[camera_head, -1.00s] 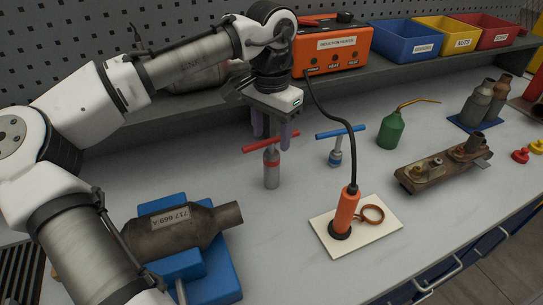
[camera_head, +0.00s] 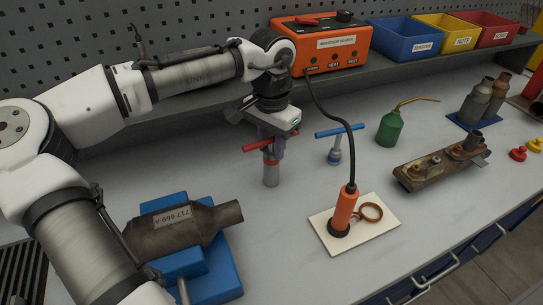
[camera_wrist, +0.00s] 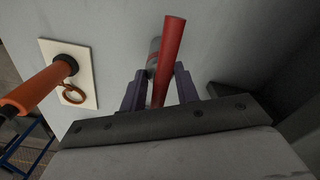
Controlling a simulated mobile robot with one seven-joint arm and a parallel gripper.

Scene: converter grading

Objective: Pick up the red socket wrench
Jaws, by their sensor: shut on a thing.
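The red socket wrench (camera_head: 270,172) stands upright on the grey bench, with a red T-bar on top and a grey shaft below. My gripper (camera_head: 272,152) is over it from above, with its purple fingers at the wrench's upper part. In the wrist view the red bar (camera_wrist: 171,50) runs between the two fingers of my gripper (camera_wrist: 158,85). The fingers are shut on the wrench. The wrench's upper shaft is partly hidden by the fingers. The wrench's foot still appears to be at bench level.
A blue T-handled wrench (camera_head: 336,148) stands close to the right. An orange induction tool (camera_head: 344,210) on a white pad (camera_head: 385,237) stands in front right, its black cable arching nearby. A converter (camera_head: 170,232) lies in a blue cradle (camera_head: 222,280). A shelf with an orange heater (camera_head: 330,47) is behind.

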